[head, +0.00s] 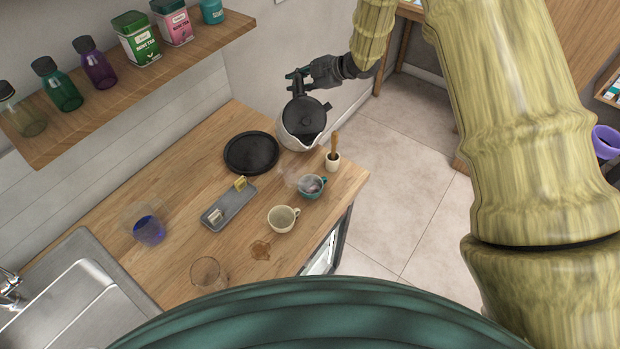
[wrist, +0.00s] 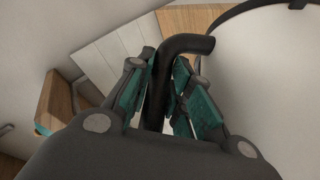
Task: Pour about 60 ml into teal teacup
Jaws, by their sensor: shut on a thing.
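My gripper (head: 306,75) is shut on the black handle (wrist: 170,75) of a white kettle (head: 293,138) with a dark lid. The kettle is near the back right of the wooden counter, tilted with its spout towards the front right. In the wrist view its pale body (wrist: 270,70) fills the right side. The teal teacup (head: 312,186) stands near the counter's right edge, in front of the kettle and apart from it. It holds something dark, and faint steam shows beside it. I see no stream from the spout.
A mortar with pestle (head: 333,161), black round tray (head: 251,153), grey tray (head: 219,214), blue glass (head: 149,231) and clear glass (head: 206,272) share the counter. A shelf (head: 130,92) hangs above.

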